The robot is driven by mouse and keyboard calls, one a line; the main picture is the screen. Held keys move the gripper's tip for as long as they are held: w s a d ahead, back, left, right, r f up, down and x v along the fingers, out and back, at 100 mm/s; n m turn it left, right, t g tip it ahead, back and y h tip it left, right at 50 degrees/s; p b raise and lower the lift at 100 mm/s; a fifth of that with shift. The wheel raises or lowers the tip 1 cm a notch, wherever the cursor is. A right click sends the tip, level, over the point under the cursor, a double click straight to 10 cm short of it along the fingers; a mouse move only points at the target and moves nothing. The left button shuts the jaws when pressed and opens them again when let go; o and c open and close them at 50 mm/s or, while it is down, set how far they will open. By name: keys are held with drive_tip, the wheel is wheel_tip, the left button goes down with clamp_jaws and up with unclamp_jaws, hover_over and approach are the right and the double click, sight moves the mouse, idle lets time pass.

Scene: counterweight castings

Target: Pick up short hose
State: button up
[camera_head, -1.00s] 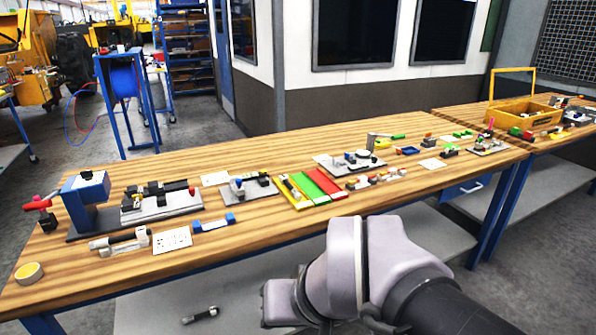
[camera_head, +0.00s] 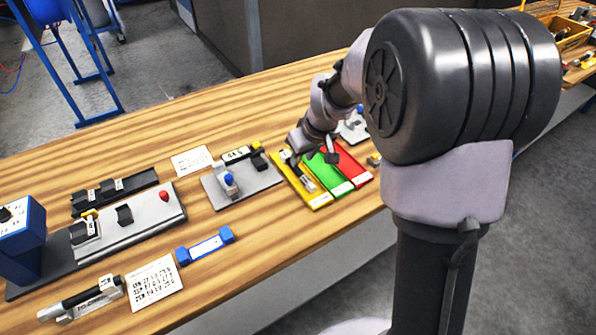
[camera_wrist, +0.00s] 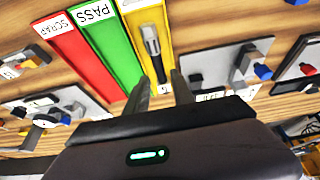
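A short dark piece with a pale metal end, which looks like the short hose (camera_wrist: 151,42), lies lengthwise in the yellow tray (camera_wrist: 162,14) in the wrist view. In the head view the yellow tray (camera_head: 319,203) is at the middle of the bench and the piece (camera_head: 307,182) is partly hidden near my gripper. In the head view my gripper (camera_head: 312,156) is over the trays.
Green (camera_head: 329,172) and red (camera_head: 346,163) trays adjoin the yellow one, labelled PASS and SCRAP in the wrist view. A grey plate with a blue-knobbed fixture (camera_head: 229,185) stands close at left. My arm hides the bench at right.

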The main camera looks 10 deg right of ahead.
sight(296, 170)
drive_tip(key=b+x, duration=0.1)
drive_tip(key=x, duration=0.1)
drive_tip(key=b+x, duration=0.1)
drive_tip(key=x, duration=0.2)
drive_tip(key=b+x, duration=0.1)
drive_tip(key=x, duration=0.2)
drive_tip(key=shift+w+d+r, duration=0.1)
drive_tip(key=shift+w+r, duration=0.05)
drive_tip(key=shift+w, duration=0.25)
drive_tip(key=shift+r, duration=0.15)
clamp_jaws()
